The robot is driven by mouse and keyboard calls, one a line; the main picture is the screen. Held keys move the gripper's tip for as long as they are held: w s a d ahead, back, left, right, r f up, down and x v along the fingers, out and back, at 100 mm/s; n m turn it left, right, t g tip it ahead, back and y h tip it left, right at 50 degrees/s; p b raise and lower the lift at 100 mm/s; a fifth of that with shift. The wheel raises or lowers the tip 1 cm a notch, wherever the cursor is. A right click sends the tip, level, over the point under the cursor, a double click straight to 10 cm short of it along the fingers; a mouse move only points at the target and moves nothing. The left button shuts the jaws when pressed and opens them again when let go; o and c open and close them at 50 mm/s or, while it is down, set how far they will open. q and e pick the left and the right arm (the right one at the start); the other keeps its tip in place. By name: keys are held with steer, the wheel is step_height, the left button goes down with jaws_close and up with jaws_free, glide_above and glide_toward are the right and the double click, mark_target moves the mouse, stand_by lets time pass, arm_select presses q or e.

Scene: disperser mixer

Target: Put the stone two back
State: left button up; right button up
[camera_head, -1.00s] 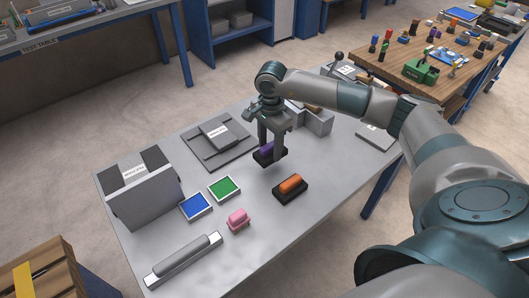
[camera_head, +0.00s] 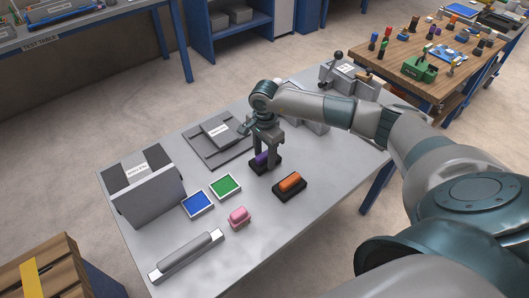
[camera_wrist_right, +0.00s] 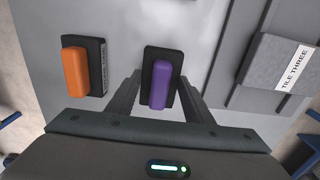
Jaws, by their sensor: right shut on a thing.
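A purple block on a black base (camera_head: 262,160) is between the fingers of my right gripper (camera_head: 262,156), near the middle of the grey table. The right wrist view shows the purple block (camera_wrist_right: 161,86) with a finger close on each side. I take it for stone two, though no label on it is readable. The gripper is shut on it. I cannot tell whether the black base touches the table. An orange block (camera_head: 290,181) on a similar black base lies just right and nearer; it also shows in the right wrist view (camera_wrist_right: 76,74). My left gripper is not in view.
Blue (camera_head: 198,204) and green (camera_head: 225,186) square tiles, a pink block (camera_head: 239,217) and a long grey bar (camera_head: 187,255) lie left and nearer. A grey slab (camera_head: 218,150) is behind left. A grey box (camera_head: 142,185) stands at the left edge.

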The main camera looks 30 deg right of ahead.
mark_target(264, 153)
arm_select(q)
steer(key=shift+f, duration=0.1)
arm_select(e)
steer(key=shift+f, duration=0.15)
steer(key=o, duration=1.1)
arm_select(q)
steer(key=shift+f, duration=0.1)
arm_select(e)
steer(key=shift+w+r+b, duration=0.1)
steer(key=shift+r+b, duration=0.3)
steer(key=shift+r, duration=0.25)
step_height(264, 153, up, 10)
steer(key=b, duration=0.3)
steer(key=shift+f, duration=0.25)
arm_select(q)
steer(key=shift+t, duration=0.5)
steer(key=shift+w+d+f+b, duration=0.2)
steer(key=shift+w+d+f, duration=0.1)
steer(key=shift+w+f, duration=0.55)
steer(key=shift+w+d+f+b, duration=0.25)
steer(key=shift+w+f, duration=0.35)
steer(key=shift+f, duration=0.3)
arm_select(e)
steer(key=shift+r, duration=0.75)
